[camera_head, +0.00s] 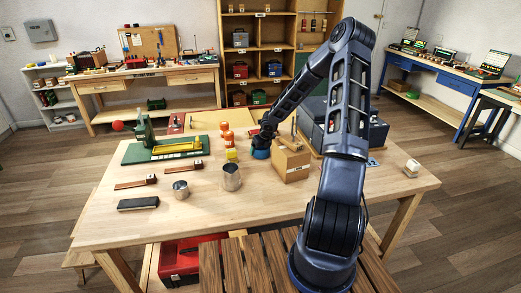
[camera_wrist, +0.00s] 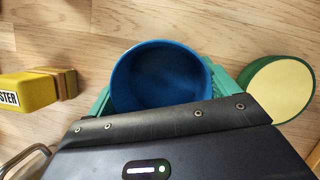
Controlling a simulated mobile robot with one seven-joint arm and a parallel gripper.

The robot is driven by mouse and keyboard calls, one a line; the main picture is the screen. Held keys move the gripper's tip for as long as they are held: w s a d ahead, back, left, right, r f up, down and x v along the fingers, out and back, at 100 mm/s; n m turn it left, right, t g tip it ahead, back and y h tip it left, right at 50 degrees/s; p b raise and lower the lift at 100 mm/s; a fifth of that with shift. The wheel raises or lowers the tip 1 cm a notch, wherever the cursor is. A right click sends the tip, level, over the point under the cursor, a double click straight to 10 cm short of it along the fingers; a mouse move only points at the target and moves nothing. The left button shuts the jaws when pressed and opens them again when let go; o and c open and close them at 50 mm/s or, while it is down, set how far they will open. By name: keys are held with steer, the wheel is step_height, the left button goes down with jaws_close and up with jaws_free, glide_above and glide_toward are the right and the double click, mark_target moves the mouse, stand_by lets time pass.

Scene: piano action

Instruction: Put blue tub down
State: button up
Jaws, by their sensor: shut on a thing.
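The blue tub (camera_head: 261,154) is a small round open cup near the middle of the workbench in the head view. My gripper (camera_head: 263,145) points down at it. In the wrist view the blue tub (camera_wrist: 160,72) sits between the green fingers of my gripper (camera_wrist: 162,88), which are shut on its sides. Its mouth faces the camera and it looks empty. It is upright and at or very near the wooden bench top (camera_wrist: 220,25); I cannot tell whether its base touches.
A yellow block (camera_wrist: 30,90) lies left of the tub, and a green round thing with a cream top (camera_wrist: 280,90) is close on the right. A cardboard box (camera_head: 291,163), metal cups (camera_head: 232,177) and orange containers (camera_head: 228,138) stand nearby.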

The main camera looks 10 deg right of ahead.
steer(key=shift+f, duration=0.15)
steer(key=o, duration=0.9)
steer(key=shift+v, duration=6.15)
steer(key=shift+a, duration=0.1)
